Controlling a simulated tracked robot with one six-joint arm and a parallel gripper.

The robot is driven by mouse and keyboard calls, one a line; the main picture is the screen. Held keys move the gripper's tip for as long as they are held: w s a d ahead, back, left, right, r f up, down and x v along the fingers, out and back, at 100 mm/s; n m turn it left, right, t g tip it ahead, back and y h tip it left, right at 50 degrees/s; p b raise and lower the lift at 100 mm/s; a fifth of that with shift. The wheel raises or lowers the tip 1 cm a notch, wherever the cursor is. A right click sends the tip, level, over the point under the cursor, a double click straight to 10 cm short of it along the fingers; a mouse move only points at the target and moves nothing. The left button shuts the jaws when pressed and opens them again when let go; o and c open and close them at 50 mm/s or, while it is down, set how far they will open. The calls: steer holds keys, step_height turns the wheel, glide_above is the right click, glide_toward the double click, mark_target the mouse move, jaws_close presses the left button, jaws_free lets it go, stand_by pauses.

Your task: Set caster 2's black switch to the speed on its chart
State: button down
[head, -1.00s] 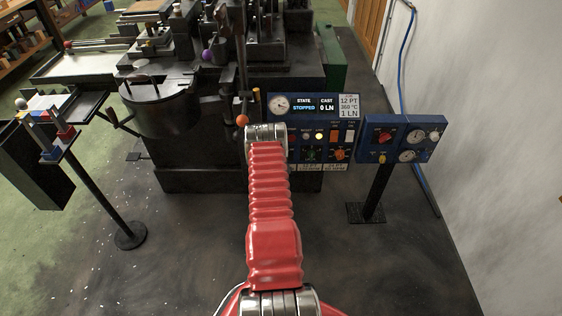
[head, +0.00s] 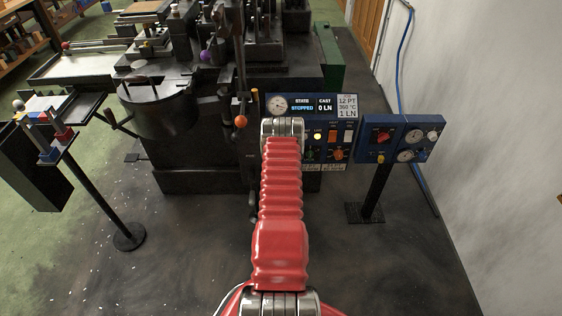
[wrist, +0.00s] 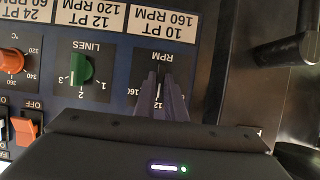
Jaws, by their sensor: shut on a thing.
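In the wrist view the panel appears upside down. My gripper (wrist: 161,80) is at the RPM dial, its two dark fingers shut on the black switch (wrist: 159,94), which is mostly hidden between them. Parts of the numbers 160 and 12 show beside and below the fingers; the switch's exact setting is hard to read. The chart (wrist: 115,20) above reads 10 PT 160 RPM, 12 PT 120 RPM and 24 PT 60 RPM. In the head view my red arm covers the gripper and dial. The card (head: 347,105) reads 12 PT, 360 °C, 1 LN.
A green LINES knob (wrist: 82,69) sits beside the RPM dial. Further left are an orange temperature knob (wrist: 14,57) and an orange rocker switch (wrist: 25,130). The display (head: 312,104) shows STOPPED and 0 LN. A second blue panel (head: 401,138) stands to the right.

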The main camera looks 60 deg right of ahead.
steer(key=shift+s+d, duration=0.15)
steer(key=shift+s, duration=0.05)
steer(key=c, duration=2.1)
jaws_free()
steer(key=shift+o, duration=1.4)
steer(key=shift+w, duration=0.1)
steer(key=v, duration=1.4)
steer(key=shift+f, duration=0.15)
